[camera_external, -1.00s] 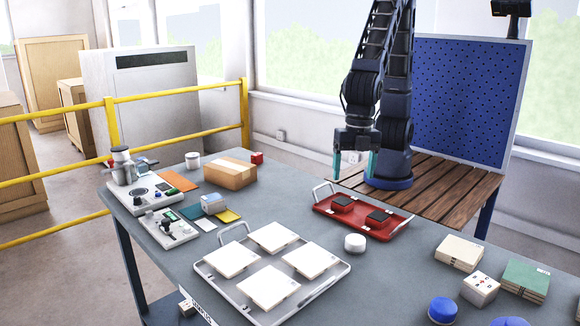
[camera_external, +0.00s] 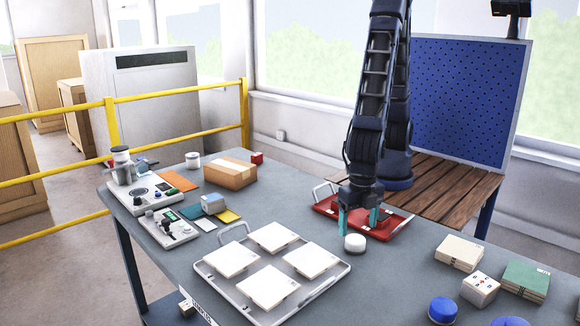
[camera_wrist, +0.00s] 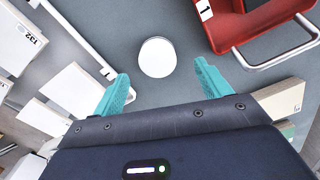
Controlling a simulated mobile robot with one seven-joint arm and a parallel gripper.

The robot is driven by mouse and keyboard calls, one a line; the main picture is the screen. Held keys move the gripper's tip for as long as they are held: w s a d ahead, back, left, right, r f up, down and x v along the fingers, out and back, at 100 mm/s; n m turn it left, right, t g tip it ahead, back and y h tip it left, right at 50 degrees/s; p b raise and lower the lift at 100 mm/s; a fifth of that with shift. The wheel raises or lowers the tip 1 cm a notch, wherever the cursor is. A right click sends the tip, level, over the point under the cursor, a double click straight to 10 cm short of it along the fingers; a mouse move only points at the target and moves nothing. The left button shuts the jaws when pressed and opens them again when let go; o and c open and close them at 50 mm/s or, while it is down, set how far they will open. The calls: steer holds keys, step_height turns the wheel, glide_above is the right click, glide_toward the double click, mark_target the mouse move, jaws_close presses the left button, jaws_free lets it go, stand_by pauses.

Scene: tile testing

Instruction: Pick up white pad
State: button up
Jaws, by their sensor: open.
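The white pad (camera_external: 355,243), a small round disc, lies on the grey table between the white-tile tray and the red tray. In the wrist view the pad (camera_wrist: 157,57) sits beyond the fingertips, near the middle of the gap between them, with clear space on both sides. My gripper (camera_external: 358,228) points down with its teal fingers apart, just behind and above the pad in the external view. My gripper (camera_wrist: 162,82) is empty in the wrist view, and its fingers do not enclose the pad.
The red tray (camera_external: 399,231) with dark tiles is partly hidden behind my gripper. The grey tray (camera_external: 335,279) of square white tiles lies to the left of the pad. A beige tile stack (camera_external: 458,253) and a white cube (camera_external: 480,289) stand to the right.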

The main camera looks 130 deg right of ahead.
mark_target(356, 239)
steer(key=shift+w+d+f, duration=0.1)
steer(key=shift+w+f, duration=0.05)
steer(key=shift+f, duration=2.45)
steer(key=c, duration=1.1)
steer(key=shift+r, duration=0.1)
